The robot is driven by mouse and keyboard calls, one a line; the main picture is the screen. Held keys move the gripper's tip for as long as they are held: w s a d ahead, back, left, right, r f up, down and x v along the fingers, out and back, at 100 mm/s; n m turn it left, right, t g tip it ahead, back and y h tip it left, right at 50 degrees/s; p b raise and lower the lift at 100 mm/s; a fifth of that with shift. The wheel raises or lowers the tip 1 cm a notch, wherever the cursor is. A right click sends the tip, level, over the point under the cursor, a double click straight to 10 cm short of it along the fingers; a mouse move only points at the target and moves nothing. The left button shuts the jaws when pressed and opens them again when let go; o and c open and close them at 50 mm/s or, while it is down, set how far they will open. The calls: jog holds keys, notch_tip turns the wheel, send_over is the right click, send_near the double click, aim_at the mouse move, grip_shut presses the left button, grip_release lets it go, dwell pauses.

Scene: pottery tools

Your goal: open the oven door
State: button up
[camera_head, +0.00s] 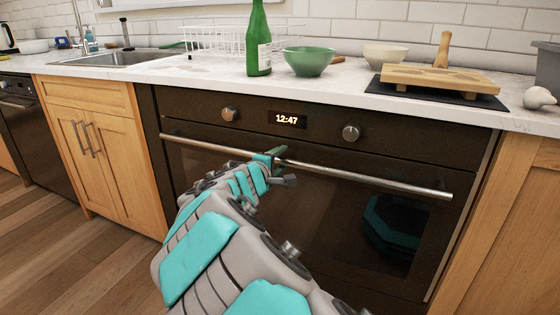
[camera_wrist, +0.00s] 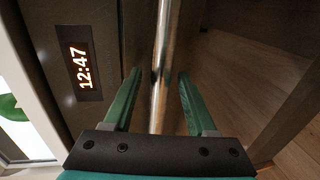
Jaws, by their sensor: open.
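The oven door (camera_head: 330,225) is dark glass and looks shut, under a panel with a clock reading 12:47 (camera_head: 287,119). A long metal bar handle (camera_head: 380,181) runs across the top of the door. My gripper (camera_head: 277,155) is at the handle, left of its middle. In the wrist view the handle (camera_wrist: 162,60) passes between the two green fingers of my gripper (camera_wrist: 155,85), with a gap on each side. The fingers are open and do not visibly press on the bar. The door's lower left part is hidden by my arm.
Two knobs (camera_head: 351,133) flank the clock. On the counter (camera_head: 210,80) stand a green bottle (camera_head: 258,45), a green bowl (camera_head: 308,61) and a wooden board (camera_head: 440,78). Wooden cabinets (camera_head: 100,140) flank the oven. Wooden floor (camera_head: 90,255) is clear at left.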

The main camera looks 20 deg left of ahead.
jog(key=shift+c, duration=0.4)
grip_shut()
dwell(0.9)
